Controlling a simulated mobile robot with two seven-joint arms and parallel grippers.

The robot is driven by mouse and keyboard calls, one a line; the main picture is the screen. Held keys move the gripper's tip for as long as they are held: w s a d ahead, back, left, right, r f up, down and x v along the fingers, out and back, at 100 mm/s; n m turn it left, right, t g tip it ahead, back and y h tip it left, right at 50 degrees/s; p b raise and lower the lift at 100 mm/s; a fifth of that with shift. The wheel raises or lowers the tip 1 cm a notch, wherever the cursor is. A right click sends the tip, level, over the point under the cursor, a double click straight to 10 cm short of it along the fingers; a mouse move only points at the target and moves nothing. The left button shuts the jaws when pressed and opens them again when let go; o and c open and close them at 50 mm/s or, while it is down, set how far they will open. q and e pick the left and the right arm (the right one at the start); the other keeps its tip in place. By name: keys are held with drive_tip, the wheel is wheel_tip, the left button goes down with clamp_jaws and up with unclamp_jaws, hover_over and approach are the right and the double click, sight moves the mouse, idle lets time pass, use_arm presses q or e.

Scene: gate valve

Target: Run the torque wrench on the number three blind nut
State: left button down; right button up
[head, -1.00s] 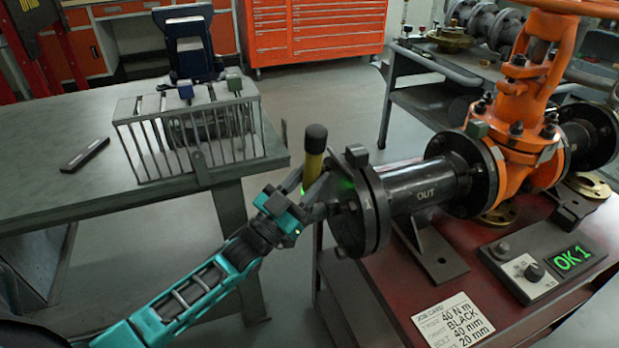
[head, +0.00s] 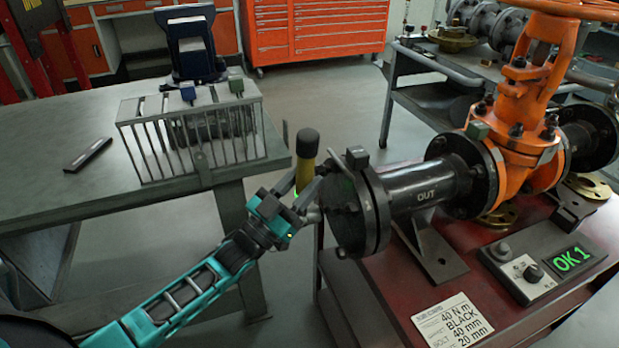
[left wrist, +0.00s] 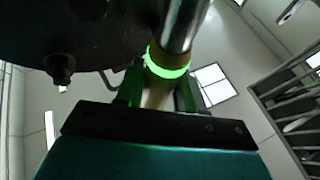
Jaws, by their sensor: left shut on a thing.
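The torque wrench (head: 306,160) has a yellow handle with a black end, standing nearly upright left of the flange. My left gripper (head: 303,200) is shut on it. In the left wrist view its shiny metal shaft and glowing green ring (left wrist: 167,64) rise between the fingers. The dark blind flange (head: 372,215) closes the near end of the pipe marked OUT. A bolt or nut (left wrist: 60,68) shows at its edge in the left wrist view. I cannot read which nut is number three, or tell whether the wrench touches one. My right gripper is out of view.
A controller box (head: 530,268) shows "OK 1" in green. A job card (head: 452,322) lies on the dark red bench, reading 40 N m, BLACK. A barred rack (head: 195,125) stands on the grey table (head: 60,190). The orange valve (head: 525,110) stands behind the pipe. Open floor separates table and bench.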

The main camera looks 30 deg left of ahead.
use_arm(q)
drive_tip(key=shift+s+a+r+p, duration=0.2)
drive_tip(key=shift+s+a+p, duration=0.3)
drive_tip(key=shift+s+a, duration=0.75)
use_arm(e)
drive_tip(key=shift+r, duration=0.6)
use_arm(q)
drive_tip(key=shift+s, duration=0.1)
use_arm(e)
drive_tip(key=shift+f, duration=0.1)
